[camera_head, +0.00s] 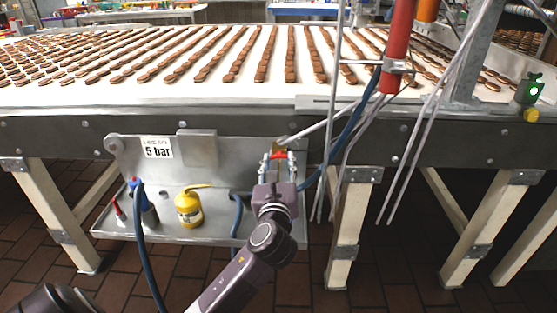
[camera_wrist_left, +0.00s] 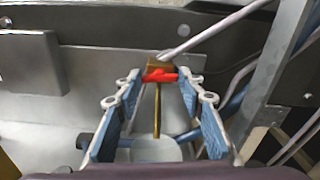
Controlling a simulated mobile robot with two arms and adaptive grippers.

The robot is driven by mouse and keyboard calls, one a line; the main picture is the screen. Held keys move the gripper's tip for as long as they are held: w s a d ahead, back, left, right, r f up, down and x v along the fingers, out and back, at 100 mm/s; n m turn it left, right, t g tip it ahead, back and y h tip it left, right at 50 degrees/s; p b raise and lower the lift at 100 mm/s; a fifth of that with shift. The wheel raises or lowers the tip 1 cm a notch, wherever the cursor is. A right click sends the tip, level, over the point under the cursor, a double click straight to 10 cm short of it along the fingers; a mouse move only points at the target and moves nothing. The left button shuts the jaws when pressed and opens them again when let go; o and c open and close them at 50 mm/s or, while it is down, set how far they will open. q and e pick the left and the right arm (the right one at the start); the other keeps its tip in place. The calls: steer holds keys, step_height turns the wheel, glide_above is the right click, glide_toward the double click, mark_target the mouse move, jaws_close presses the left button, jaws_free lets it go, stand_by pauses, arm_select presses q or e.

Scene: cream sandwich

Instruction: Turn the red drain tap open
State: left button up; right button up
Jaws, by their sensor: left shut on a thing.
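The red drain tap (camera_wrist_left: 160,75) sits on a small brass fitting (camera_wrist_left: 159,63) at the front panel below the conveyor. In the head view the tap (camera_head: 279,155) is a small red patch between my left fingertips. My left gripper (camera_head: 278,162) reaches up to it from below and is shut on it. In the left wrist view my two fingers (camera_wrist_left: 160,78) stand either side of the red handle, with their tips close to its ends. A thin brass pipe runs down from the fitting between the fingers. My right gripper is not in view.
A grey panel with a "5 bar" label (camera_head: 157,148) has a tray (camera_head: 170,236) holding a yellow can (camera_head: 189,209). A blue hose (camera_head: 146,250) hangs left of my arm. Thin rods and a red tube (camera_head: 398,45) stand close right. The conveyor (camera_head: 300,95) carries rows of biscuits above.

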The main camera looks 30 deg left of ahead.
arm_select(q)
steer(key=n+p, duration=0.2)
steer(key=n, duration=0.4)
steer(key=shift+a+p, duration=0.1)
steer(key=shift+p, duration=0.3)
steer(key=shift+n, duration=1.5)
steer(key=n, duration=0.2)
steer(key=shift+n, duration=0.3)
steer(key=n, duration=0.3)
steer(key=shift+f+n, duration=0.1)
steer(key=shift+n, duration=0.8)
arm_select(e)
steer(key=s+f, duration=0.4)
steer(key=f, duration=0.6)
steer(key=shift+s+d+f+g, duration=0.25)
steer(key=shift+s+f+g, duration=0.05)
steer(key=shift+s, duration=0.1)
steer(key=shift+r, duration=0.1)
arm_select(q)
steer(key=o, duration=1.2)
steer(key=shift+c, duration=0.2)
